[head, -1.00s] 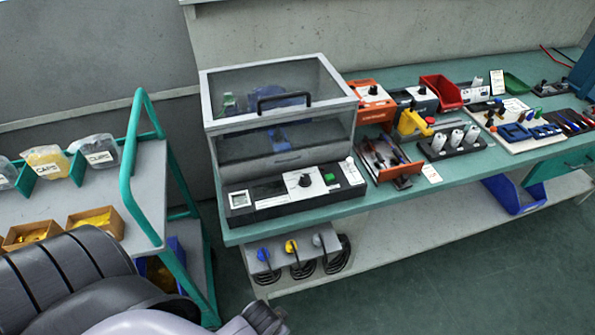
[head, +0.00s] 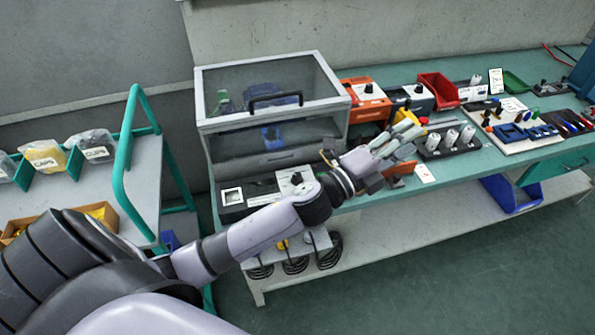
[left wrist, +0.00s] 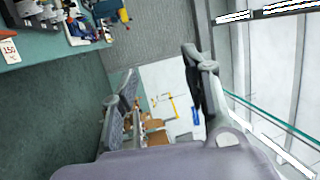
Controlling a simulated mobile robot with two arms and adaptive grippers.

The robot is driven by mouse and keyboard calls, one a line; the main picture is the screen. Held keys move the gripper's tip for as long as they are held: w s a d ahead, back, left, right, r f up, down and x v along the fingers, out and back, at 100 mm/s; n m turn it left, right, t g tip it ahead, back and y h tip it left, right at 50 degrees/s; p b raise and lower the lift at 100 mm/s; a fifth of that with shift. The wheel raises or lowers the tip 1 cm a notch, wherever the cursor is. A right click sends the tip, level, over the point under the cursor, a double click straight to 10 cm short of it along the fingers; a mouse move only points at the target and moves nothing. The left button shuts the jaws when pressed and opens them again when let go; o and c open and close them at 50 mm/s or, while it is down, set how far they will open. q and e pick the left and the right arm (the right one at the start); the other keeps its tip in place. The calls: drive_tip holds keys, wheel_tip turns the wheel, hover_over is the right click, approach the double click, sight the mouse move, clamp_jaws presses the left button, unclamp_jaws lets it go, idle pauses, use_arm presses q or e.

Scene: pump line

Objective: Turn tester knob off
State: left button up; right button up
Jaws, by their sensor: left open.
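The tester is a dark panel unit (head: 232,196) with a pale face and a transparent hinged cover (head: 265,75), on the near left end of the bench. Its black knob (head: 296,179) shows just above my left forearm, which hides the right part of the panel. The knob's exact setting is too small to tell. My left gripper (head: 398,145) is open over the bench, to the right of the tester and apart from the knob. In the left wrist view, the open fingers (left wrist: 163,85) have nothing between them. My right gripper is not in view.
An orange unit (head: 366,101), a red bin (head: 439,90) and a rack with white cylinders (head: 447,150) stand on the bench to the right. A green-framed cart (head: 150,190) is at the left. The floor (head: 430,270) in front is clear.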

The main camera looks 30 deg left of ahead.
use_arm(q)
drive_tip(key=s+d+r+m+g+h, duration=0.3)
drive_tip(key=d+r+m+g+h, duration=0.35)
drive_tip(key=m, duration=0.85)
drive_tip(key=m+g+y, duration=1.2)
drive_tip(key=m+y, duration=0.4)
drive_tip(key=m, duration=0.1)
hover_over(297, 175)
wheel_tip(297, 175, down, 8)
drive_tip(key=f, duration=0.1)
drive_tip(key=shift+m+h, duration=0.25)
drive_tip(key=shift+m, duration=0.05)
wheel_tip(297, 175, down, 16)
drive_tip(key=p, duration=0.4)
drive_tip(key=shift+f, duration=0.1)
drive_tip(key=shift+c, duration=0.4)
clamp_jaws()
